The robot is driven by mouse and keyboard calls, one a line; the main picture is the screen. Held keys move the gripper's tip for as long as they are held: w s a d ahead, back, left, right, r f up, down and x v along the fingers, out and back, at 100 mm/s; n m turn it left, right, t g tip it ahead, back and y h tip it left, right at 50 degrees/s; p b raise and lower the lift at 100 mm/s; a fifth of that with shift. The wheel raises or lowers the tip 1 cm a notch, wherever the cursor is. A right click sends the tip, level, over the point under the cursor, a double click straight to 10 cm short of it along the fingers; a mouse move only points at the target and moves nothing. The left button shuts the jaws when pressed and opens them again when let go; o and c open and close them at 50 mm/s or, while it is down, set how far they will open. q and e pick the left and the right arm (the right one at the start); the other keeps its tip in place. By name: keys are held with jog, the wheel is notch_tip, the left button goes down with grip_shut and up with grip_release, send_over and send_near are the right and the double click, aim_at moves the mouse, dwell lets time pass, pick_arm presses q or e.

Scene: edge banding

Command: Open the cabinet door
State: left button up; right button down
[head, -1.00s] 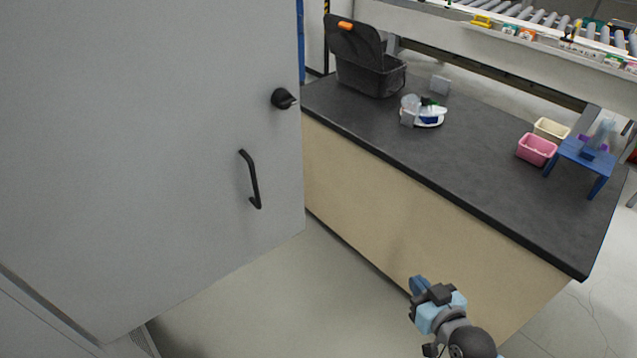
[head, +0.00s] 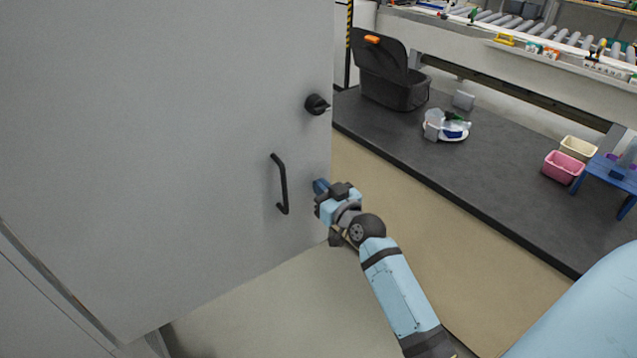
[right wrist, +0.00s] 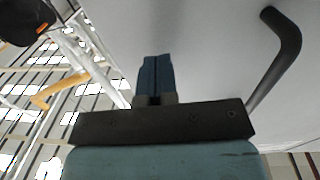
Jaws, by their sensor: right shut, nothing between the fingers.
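The cabinet door (head: 180,150) is a large flat grey panel filling the left of the head view. It stands ajar, swung out from the cabinet body at lower left. It carries a black bar handle (head: 281,184) and a round black knob (head: 317,104) above it. My right gripper (head: 320,186) is shut and empty, just right of the handle, near the door's free edge. In the right wrist view its closed blue fingers (right wrist: 155,75) lie left of the handle (right wrist: 282,55), apart from it. My left gripper is out of view.
A dark-topped counter (head: 480,165) stands right of the door, with a black open bin (head: 392,80), a white plate (head: 445,132) of items, a pink basket (head: 563,167) and a blue stand (head: 612,172). A roller conveyor runs behind. Open floor (head: 285,300) lies below the door.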

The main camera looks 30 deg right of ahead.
jog(key=shift+w, duration=0.6)
